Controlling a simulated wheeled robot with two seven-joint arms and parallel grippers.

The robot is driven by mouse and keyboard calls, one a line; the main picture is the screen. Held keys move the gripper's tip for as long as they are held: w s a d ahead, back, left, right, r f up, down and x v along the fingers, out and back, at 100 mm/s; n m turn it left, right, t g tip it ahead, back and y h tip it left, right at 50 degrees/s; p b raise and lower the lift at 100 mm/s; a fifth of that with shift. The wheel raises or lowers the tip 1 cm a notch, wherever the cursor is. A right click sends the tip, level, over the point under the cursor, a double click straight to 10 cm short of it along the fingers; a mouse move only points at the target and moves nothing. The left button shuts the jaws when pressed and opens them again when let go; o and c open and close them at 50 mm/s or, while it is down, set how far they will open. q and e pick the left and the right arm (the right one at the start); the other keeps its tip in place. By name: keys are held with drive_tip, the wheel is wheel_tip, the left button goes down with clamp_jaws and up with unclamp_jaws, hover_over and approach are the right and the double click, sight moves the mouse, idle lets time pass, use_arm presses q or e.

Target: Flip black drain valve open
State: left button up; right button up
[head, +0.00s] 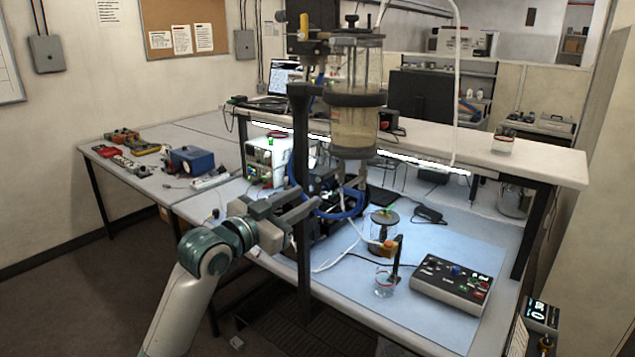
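The sealed cylinder (354,118) is a clear upright vessel with dark bands, mounted above the workbench beside a black post. Small fittings (352,180) hang below it; I cannot make out the black drain valve's handle among them. A dark upright lever-like part (396,262) with an orange piece (388,245) stands lower, near a small glass beaker (384,283); I cannot tell whether it is the valve. My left gripper (296,202) is open, its two fingers apart and pointing right near the black post, left of the fittings. I see nothing held. My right gripper is not in view.
The black post (302,255) rises close to my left gripper. A blue hose (343,214) loops behind it. A control box (453,282) sits on the blue mat (480,240) at right. A raised shelf (520,163) runs behind. The mat's right back part is fairly clear.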

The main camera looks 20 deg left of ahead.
sight(316, 192)
use_arm(q)
drive_tip(key=p+x, duration=0.2)
drive_tip(key=x, duration=0.3)
drive_tip(key=shift+r, duration=0.1)
drive_tip(key=shift+w+d, duration=0.2)
drive_tip(key=shift+w, duration=0.3)
drive_tip(key=shift+c, duration=0.2)
clamp_jaws()
